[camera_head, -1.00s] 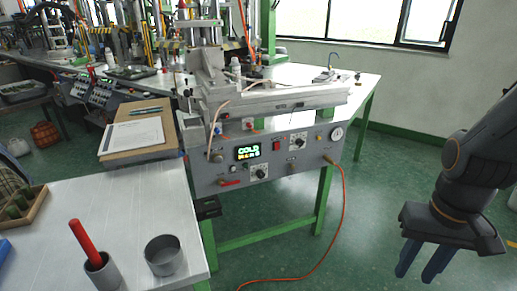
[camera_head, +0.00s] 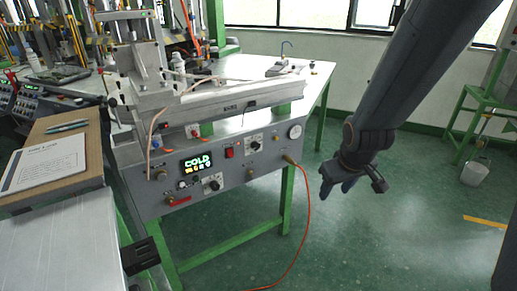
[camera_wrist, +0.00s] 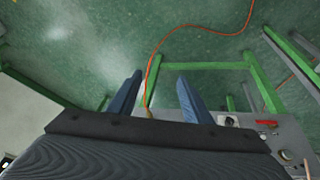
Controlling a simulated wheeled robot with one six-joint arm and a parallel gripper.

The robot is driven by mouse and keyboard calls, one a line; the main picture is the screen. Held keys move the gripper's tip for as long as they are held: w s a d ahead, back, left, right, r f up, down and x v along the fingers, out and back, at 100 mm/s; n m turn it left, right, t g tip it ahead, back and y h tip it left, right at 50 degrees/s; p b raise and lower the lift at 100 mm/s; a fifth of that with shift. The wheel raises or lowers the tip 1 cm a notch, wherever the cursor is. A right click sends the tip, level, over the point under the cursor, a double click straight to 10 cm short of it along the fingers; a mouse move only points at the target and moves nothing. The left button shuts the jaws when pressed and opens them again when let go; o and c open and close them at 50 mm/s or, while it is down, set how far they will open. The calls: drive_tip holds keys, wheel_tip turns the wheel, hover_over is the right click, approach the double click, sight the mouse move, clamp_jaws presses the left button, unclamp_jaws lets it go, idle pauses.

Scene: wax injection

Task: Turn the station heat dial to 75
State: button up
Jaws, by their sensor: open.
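The grey station panel (camera_head: 225,178) faces me under a metal bench unit. Its lit display (camera_head: 197,163) reads COLD. Two black dials on white plates show, an upper one (camera_head: 254,145) and a lower one (camera_head: 212,184); I cannot tell which is the heat dial or read their settings. My gripper (camera_head: 336,188) hangs open and empty, right of the panel and apart from it. In the wrist view, my two blue fingers (camera_wrist: 158,88) are spread. The panel lies at the lower right there, with one white-plated dial (camera_wrist: 229,121) near the right finger.
A round gauge (camera_head: 295,131), a red switch (camera_head: 230,153) and a red-handled part (camera_head: 179,201) share the panel. An orange hose (camera_head: 305,225) runs from its right side to the floor. Floor right of the green legs is clear.

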drive_tip(key=w+a+f+n+t+y, duration=0.1)
drive_tip(key=w+a+f+n+t, duration=0.2)
drive_tip(key=w, duration=0.8)
drive_tip(key=n+t+y+b, duration=0.2)
drive_tip(key=n+t+y, duration=0.5)
drive_tip(key=n+y, duration=0.25)
approach(257, 147)
drive_tip(key=shift+n, duration=0.25)
drive_tip(key=p+x, duration=0.1)
drive_tip(key=x, duration=0.7)
drive_tip(key=shift+w+a+r, duration=0.15)
drive_tip(key=shift+a, duration=0.1)
drive_tip(key=c, duration=1.1)
drive_tip(key=shift+o, duration=0.2)
